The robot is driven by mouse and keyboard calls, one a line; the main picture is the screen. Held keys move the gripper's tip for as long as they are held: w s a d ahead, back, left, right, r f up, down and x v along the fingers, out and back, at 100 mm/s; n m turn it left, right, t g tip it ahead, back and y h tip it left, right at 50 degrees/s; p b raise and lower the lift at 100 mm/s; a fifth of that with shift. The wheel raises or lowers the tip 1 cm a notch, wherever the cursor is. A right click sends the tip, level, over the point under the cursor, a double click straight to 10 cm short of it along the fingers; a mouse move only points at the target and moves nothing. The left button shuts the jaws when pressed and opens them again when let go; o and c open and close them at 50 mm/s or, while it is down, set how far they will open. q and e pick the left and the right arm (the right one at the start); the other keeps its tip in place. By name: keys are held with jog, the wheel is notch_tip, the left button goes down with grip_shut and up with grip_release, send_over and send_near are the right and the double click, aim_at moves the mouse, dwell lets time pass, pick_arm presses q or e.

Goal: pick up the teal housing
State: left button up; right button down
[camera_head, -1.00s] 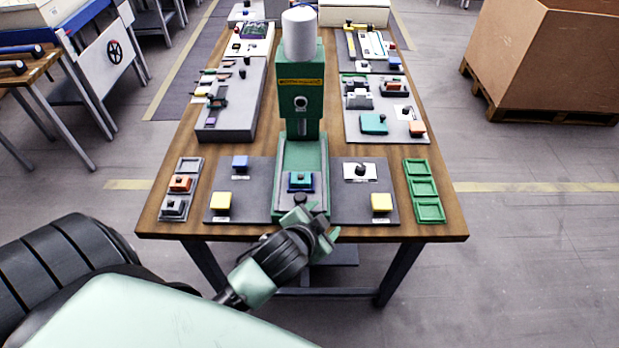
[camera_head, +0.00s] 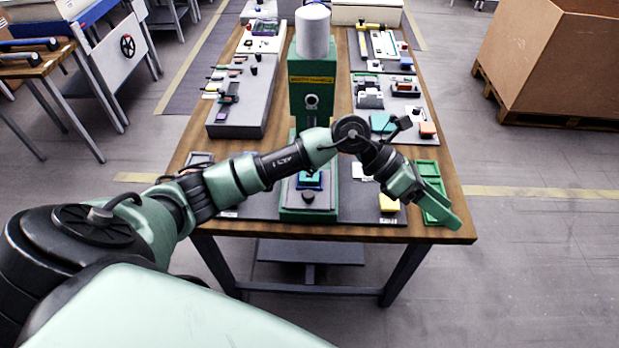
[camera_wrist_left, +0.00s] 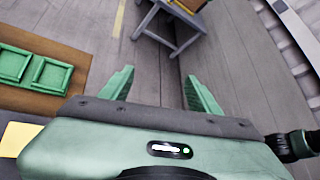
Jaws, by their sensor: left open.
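The teal housing (camera_head: 381,122) sits on the grey panel on the right side of the table, partly hidden behind my left arm. Another blue-teal piece (camera_head: 311,180) lies in the green press, also partly covered by my arm. My left gripper (camera_head: 449,206) is over the front right of the table, to the right of and nearer than the teal housing. It is apart from the housing. In the left wrist view its two green fingers (camera_wrist_left: 160,76) are spread with nothing between them, facing the floor beyond the table edge. My right gripper is not in view.
Green trays (camera_head: 427,168) stand at the table's right edge, partly under my left gripper. A yellow block (camera_head: 389,203) lies beside them. The green press (camera_head: 313,92) rises at the table's middle. An orange block (camera_head: 428,130) is right of the housing.

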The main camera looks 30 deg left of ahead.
pick_arm(q)
jog(key=w+a+f+m+g+y, duration=0.1)
jog(key=a+f+y, duration=0.2)
jog(key=a, duration=0.3)
jog(key=w+a+f+m+y, duration=0.1)
jog(key=a+f+y, duration=0.1)
jog(key=a+y, duration=0.3)
jog(key=g+y, duration=0.2)
jog(key=y, duration=0.4)
send_near(309, 174)
jog(key=shift+w+f, duration=0.2)
jog(key=shift+w, duration=0.1)
jog(key=shift+s+a+f, duration=0.1)
jog(key=shift+a, duration=0.15)
jog(key=f+p, duration=0.1)
jog(key=f, duration=0.1)
jog(key=f+p, duration=0.1)
jog(key=f, duration=0.1)
jog(key=s+f+p, duration=0.1)
jog(key=f, duration=0.1)
jog(key=shift+s+a+p, duration=0.1)
jog(key=shift+a+p, duration=0.2)
jog(key=shift+a+f, duration=0.1)
jog(key=shift+f, duration=0.55)
grip_shut()
